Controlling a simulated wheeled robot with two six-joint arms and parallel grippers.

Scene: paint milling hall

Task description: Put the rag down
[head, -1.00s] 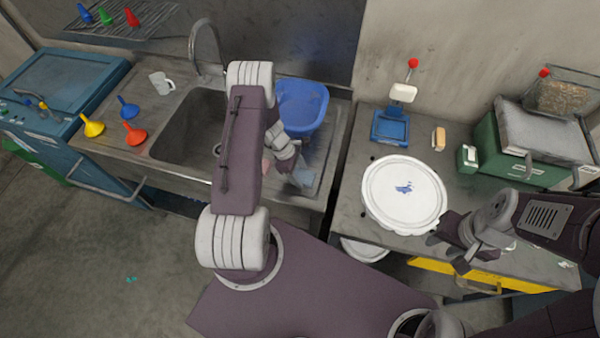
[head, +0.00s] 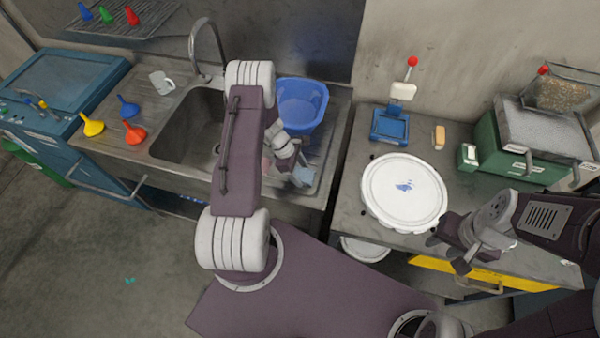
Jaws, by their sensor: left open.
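A small light blue-grey piece (head: 304,174), which looks like the rag, is on the ribbed drainboard (head: 326,160) right of the sink basin. My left gripper (head: 298,171) is over the drainboard, right at this piece. Its jaws are open, but the fingers are small and partly hidden. I cannot tell whether they still touch the cloth. A pinkish bit (head: 266,164) shows beside my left arm, mostly hidden by it. My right gripper (head: 450,252) is open and empty by the front edge of the right-hand bench.
A blue tub (head: 301,103) stands behind the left gripper. The sink (head: 185,135) has a tall tap, a mug (head: 161,82) and several funnels around it. A white lid (head: 404,193), a blue scale-like device (head: 390,127) and a green box (head: 525,150) stand on the right bench (head: 350,190).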

